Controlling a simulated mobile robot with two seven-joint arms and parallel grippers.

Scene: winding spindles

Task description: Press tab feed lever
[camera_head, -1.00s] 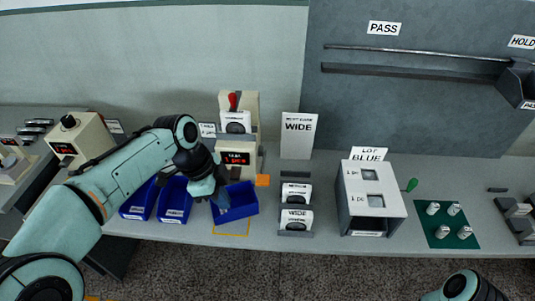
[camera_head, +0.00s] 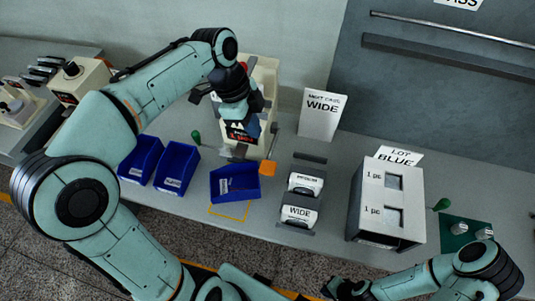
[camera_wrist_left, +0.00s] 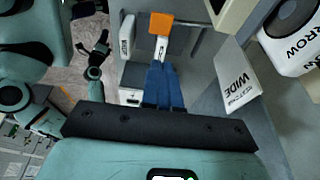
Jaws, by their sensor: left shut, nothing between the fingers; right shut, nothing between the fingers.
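The beige machine (camera_head: 262,85) with a red digital display stands at the back of the bench, partly hidden by my left arm. An orange tab (camera_head: 268,167) sticks out at its front right; it also shows in the left wrist view (camera_wrist_left: 160,22). A green-knobbed lever (camera_head: 196,137) stands to its left. Which of these is the tab feed lever, I cannot tell. My right gripper (camera_head: 340,288) is shut at the bottom edge.
A blue bin (camera_head: 236,184) sits below the machine, with two more blue bins (camera_head: 140,158) to the left. White WIDE spools (camera_head: 298,214) stand right of it. A WIDE sign (camera_head: 320,115) stands behind.

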